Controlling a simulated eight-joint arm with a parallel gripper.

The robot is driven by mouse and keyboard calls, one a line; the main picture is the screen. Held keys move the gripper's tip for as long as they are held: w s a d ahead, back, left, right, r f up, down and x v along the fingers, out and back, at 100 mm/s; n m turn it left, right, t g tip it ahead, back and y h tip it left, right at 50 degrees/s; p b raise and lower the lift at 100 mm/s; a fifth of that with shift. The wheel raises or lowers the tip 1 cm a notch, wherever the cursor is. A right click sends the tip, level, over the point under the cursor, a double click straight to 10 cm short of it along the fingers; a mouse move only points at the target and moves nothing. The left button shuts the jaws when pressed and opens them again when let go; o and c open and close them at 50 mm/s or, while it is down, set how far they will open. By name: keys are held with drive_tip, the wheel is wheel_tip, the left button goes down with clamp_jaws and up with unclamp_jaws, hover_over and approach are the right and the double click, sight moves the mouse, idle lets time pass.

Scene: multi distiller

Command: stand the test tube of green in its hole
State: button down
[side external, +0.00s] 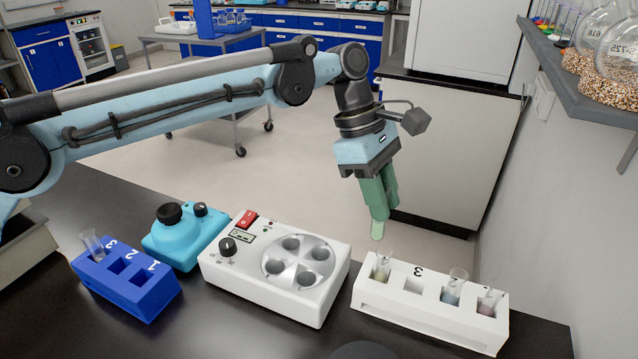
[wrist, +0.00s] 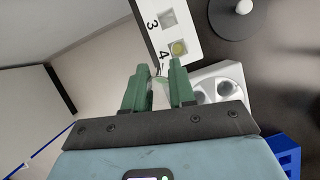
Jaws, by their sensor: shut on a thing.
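My gripper (side external: 378,208) is shut on a test tube with pale green contents (side external: 377,230). The tube points down and its lower end sticks out below the green fingers. In the wrist view the tube (wrist: 160,90) shows faintly between the fingertips (wrist: 162,80). The tube is in the air above the back left part of the white rack (side external: 430,322), apart from it. The rack's hole marked 3 (side external: 411,285) looks empty; it also shows in the wrist view (wrist: 168,17). A tube with yellowish contents (side external: 381,269) stands in the left end hole, marked 4 in the wrist view.
Tubes with blue (side external: 451,292) and pink (side external: 488,304) contents stand in the rack's right holes. A white centrifuge (side external: 225,265) is left of the rack. A cyan mixer (side external: 185,241) and a blue rack (side external: 145,300) with one tube stand farther left. A wall is at right.

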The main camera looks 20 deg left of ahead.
drive_tip(key=s+a+r+m+g+y, duration=0.15)
drive_tip(key=s+a+m, duration=0.3)
drive_tip(key=a, duration=0.65)
drive_tip(key=s+a+m+g+y, duration=0.15)
drive_tip(key=s+a+m, duration=0.35)
drive_tip(key=a, duration=0.6)
drive_tip(key=s+a+r+m+g+y, duration=0.15)
drive_tip(key=s+a+m, duration=0.35)
drive_tip(key=a, duration=0.7)
drive_tip(key=w+d+n+t+h, duration=0.15)
drive_tip(key=w+d+n, duration=0.3)
drive_tip(key=d, duration=0.45)
drive_tip(key=w+d+f+n+t+h, duration=0.1)
drive_tip(key=w+d+n+t, duration=0.15)
drive_tip(key=d+n, duration=0.45)
drive_tip(key=w+d+n+t+h, duration=0.15)
drive_tip(key=w+d+n, duration=0.3)
drive_tip(key=d, duration=0.55)
drive_tip(key=shift+s+f, duration=0.25)
drive_tip(key=shift+f, duration=0.85)
drive_tip(key=shift+s+f, duration=0.25)
drive_tip(key=shift+f, duration=0.85)
drive_tip(key=shift+d+f, duration=0.1)
drive_tip(key=shift+f, duration=2.2)
